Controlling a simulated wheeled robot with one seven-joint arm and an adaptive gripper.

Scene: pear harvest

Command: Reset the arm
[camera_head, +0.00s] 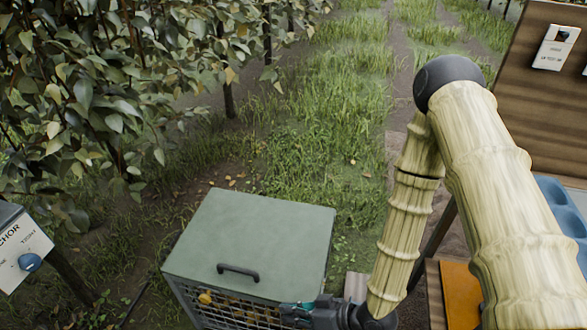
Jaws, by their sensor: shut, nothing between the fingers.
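My arm, with a pale bamboo-like surface and a dark round elbow, fills the right side of the head view. It bends at the elbow and reaches down to the bottom edge. My gripper (290,313) is dark with teal parts and points left, low in front of the mesh side of a green-lidded box (262,225). It is shut, with nothing seen in it. I cannot tell whether it touches the mesh.
The box has a black lid handle (238,270) and a yellow knob-like thing (205,298) at its front. A panel with a blue knob (30,262) stands at left, under leafy trees. A wooden board (530,95), blue tray (560,205) and orange surface (460,295) are at right. Grass lies beyond.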

